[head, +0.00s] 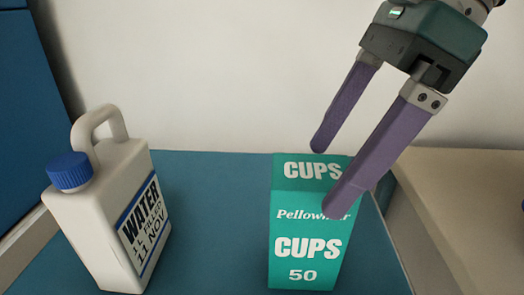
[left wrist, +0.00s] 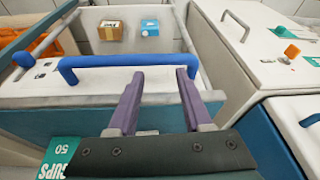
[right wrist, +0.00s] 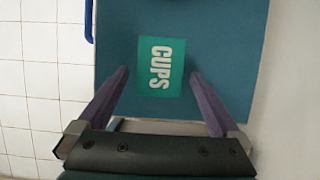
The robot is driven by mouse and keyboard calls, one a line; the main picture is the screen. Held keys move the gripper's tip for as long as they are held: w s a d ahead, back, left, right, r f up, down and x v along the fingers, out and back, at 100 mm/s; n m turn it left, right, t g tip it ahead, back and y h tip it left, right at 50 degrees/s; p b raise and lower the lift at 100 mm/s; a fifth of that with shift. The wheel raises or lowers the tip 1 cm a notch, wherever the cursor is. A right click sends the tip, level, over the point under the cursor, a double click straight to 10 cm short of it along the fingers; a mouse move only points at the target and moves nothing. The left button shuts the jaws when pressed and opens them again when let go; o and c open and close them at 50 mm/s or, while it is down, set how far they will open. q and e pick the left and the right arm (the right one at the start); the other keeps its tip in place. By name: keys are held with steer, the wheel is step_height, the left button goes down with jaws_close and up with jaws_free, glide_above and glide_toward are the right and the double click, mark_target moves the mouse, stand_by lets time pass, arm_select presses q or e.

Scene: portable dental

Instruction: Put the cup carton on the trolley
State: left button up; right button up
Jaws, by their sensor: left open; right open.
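The cup carton (head: 305,235) is a green box marked "CUPS 50", upright on a blue surface in the head view. My right gripper (head: 328,175) is open above the carton's top, one finger in front of its right side. In the right wrist view the carton top (right wrist: 160,67) lies beyond and between the open fingers of my right gripper (right wrist: 158,78); I see no contact. My left gripper (left wrist: 160,75) is open and empty in the left wrist view. Part of the carton (left wrist: 58,158) shows at that view's lower left. I cannot tell which surface is the trolley.
A white water jug (head: 110,215) with a blue cap stands on the blue surface (head: 215,220), left of the carton. A beige ledge (head: 460,200) lies to the right. The left wrist view shows a blue handle bar (left wrist: 115,62), a small cardboard box (left wrist: 110,30) and white cabinets (left wrist: 270,50).

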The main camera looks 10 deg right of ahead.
steer(key=shift+v, duration=1.95)
